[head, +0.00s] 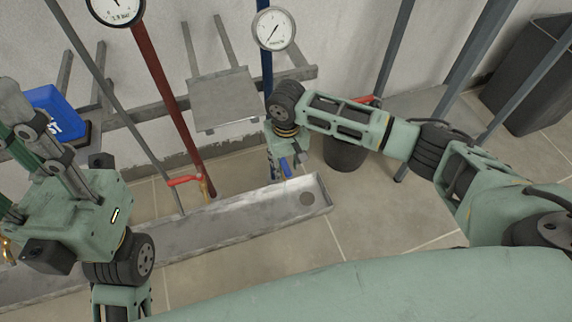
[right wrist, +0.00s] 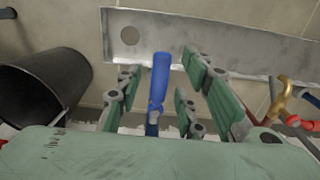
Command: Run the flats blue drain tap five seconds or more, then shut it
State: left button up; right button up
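The blue drain tap's lever handle (head: 284,168) shows below my right gripper (head: 285,158) in the head view, above the right end of the drip tray. In the right wrist view the blue handle (right wrist: 160,82) stands between the spread fingers of my right gripper (right wrist: 163,92). Gaps show on both sides of it, and I see no finger touching it. The tap's body is mostly hidden by the gripper. My left gripper (head: 32,140) is at the left of the head view, away from the taps; its finger opening is unclear.
A long metal drip tray (head: 245,213) with a round hole lies below the taps. A red-handled tap (head: 185,180) is to the left on the red pipe (head: 160,80). A black bucket (head: 345,153) stands right of the blue tap. A metal shelf (head: 225,98) and a gauge (head: 273,29) are above.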

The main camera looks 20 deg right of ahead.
grip_shut()
dwell(0.3)
dwell(0.3)
